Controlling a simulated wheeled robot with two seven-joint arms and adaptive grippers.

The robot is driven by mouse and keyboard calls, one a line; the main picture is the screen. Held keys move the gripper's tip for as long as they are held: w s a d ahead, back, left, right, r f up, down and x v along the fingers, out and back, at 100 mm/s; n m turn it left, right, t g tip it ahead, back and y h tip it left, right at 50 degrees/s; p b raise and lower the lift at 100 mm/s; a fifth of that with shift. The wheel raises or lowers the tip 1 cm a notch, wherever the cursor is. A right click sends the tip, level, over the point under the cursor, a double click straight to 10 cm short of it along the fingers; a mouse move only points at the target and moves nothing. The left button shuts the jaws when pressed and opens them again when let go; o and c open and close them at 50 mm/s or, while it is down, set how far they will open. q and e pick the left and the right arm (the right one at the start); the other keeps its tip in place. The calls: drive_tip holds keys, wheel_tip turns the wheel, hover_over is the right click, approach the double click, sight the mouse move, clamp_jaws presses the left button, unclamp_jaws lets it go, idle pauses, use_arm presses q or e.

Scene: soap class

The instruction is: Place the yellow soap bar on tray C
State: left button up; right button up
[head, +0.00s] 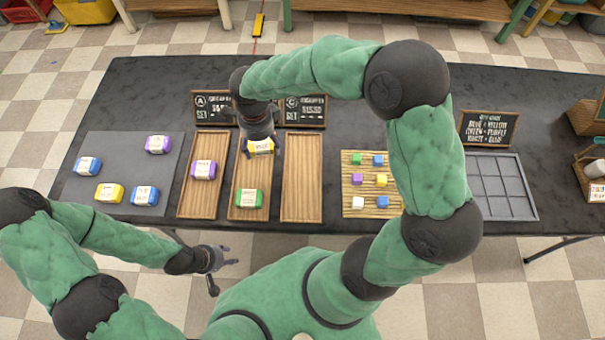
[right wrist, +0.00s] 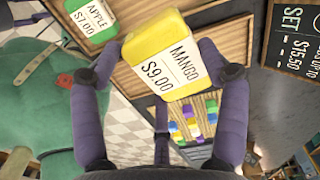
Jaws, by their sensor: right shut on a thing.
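My right gripper (head: 260,140) is shut on a yellow soap bar (head: 260,147), held over the far end of the middle wooden tray (head: 236,190). In the right wrist view this bar (right wrist: 165,60) sits between the fingers, its label reading MANGO $9.00. The right-hand wooden tray (head: 301,180), below the C sign (head: 305,111), is empty. The middle tray holds a green soap bar (head: 249,198), labelled APPLE in the wrist view (right wrist: 95,20). Another yellow bar (head: 109,193) lies on the grey mat (head: 85,160). My left gripper (head: 222,268) is open and empty before the table's front edge.
The left wooden tray (head: 190,205), below the A sign (head: 213,104), holds a purple bar (head: 203,170). Blue and purple bars also lie on the mat. Right of the trays are a board (head: 366,202) of coloured cubes and an empty grey grid tray (head: 505,190).

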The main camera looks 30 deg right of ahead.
drive_tip(key=shift+a+m, duration=0.1)
drive_tip(key=shift+m, duration=0.8)
drive_tip(key=d+f+b, duration=0.3)
drive_tip(key=d+f, duration=0.2)
drive_tip(key=d, duration=0.5)
drive_tip(key=b, duration=0.2)
hover_over(303, 153)
drive_tip(key=f, duration=0.4)
drive_tip(key=shift+a, duration=0.3)
drive_tip(key=shift+d+f, duration=0.15)
drive_tip(key=shift+f, duration=0.05)
drive_tip(key=shift+w+d+f+b, duration=0.15)
drive_tip(key=shift+f+b, duration=0.25)
drive_tip(key=shift+f, duration=0.5)
drive_tip(key=shift+s+d+f+b, duration=0.1)
drive_tip(key=shift+f+b, duration=0.25)
drive_tip(key=shift+f, duration=0.5)
